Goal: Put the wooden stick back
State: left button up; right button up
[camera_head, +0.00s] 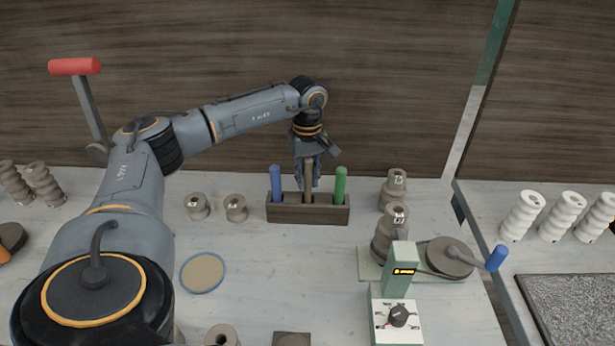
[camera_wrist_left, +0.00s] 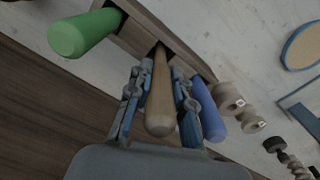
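The wooden stick (camera_head: 308,180) stands upright in the middle slot of the dark wooden holder (camera_head: 290,214), between a blue stick (camera_head: 276,184) and a green stick (camera_head: 341,186). My left gripper (camera_head: 308,186) points down over the holder with one finger on each side of the wooden stick. In the left wrist view the wooden stick (camera_wrist_left: 161,100) runs between the fingers (camera_wrist_left: 159,78), and narrow gaps show beside it, so the gripper looks open around it. The stick's lower end is hidden in the holder (camera_wrist_left: 137,40). My right gripper is not in view.
Small clay spools (camera_head: 236,208) stand left of the holder. A green device (camera_head: 401,275) with a knob and a blue-handled crank (camera_head: 497,258) stands to the right. A round blue-rimmed disc (camera_head: 203,272) lies in front; the table around it is mostly clear.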

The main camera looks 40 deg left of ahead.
aim_at(308, 158)
pick_arm(q)
jog(key=o, duration=0.3)
jog(key=shift+o, duration=0.7)
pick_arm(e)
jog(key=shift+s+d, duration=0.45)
pick_arm(q)
notch_tip(308, 158, up, 11)
jog(key=shift+r+b, duration=0.1)
jog(key=shift+b, duration=0.8)
jog(key=shift+r, duration=0.5)
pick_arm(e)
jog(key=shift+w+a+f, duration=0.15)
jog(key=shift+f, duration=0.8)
